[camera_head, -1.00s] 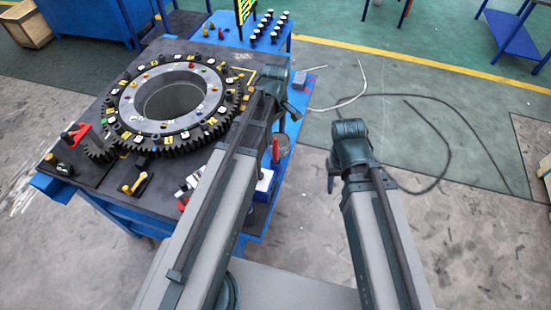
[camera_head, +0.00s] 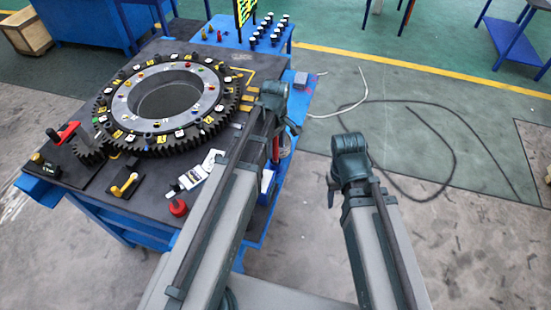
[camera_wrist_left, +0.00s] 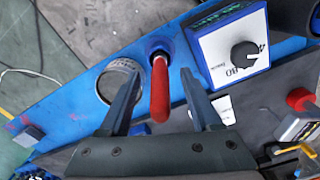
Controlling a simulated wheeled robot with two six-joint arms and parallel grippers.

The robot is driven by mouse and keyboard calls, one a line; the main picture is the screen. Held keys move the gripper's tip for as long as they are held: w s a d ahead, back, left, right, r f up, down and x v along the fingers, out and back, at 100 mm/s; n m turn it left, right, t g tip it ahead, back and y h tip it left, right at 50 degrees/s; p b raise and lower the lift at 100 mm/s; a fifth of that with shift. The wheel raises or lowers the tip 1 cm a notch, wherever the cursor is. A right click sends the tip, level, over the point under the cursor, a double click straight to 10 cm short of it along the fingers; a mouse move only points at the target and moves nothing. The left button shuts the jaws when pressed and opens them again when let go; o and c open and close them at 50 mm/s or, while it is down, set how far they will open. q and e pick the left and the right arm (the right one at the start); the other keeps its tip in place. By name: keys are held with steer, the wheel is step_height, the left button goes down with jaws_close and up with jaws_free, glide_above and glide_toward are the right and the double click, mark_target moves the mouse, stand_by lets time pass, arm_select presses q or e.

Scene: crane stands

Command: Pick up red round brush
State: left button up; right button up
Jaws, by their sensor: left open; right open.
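The red round brush shows in the left wrist view as a red handle (camera_wrist_left: 159,90) standing in a holder on the blue side ledge (camera_wrist_left: 90,75); its lower end is hidden. In the head view only a red sliver of it (camera_head: 276,149) shows beside my left arm. My left gripper (camera_wrist_left: 161,80) is open, with one finger on each side of the handle; I cannot tell whether they touch it. In the head view my left gripper (camera_head: 288,125) is above the ledge, its fingertips hidden. My right gripper (camera_head: 333,183) is over the floor, away from the table, holding nothing visible.
A metal ring holder (camera_wrist_left: 119,78) is close to the left finger. A white-faced dial box (camera_wrist_left: 230,50) stands on the other side. A large black gear ring (camera_head: 110,132) fills the table. The floor right of the table is mostly clear, with a dark cable (camera_head: 452,150).

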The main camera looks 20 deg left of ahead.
arm_select(q)
step_height(320, 180, down, 3)
steer(key=shift+r+b, duration=0.2)
steer(key=shift+b, duration=0.6)
arm_select(e)
step_height(320, 180, down, 2)
steer(key=shift+f, duration=0.25)
arm_select(q)
steer(key=shift+r, duration=0.1)
jaws_close()
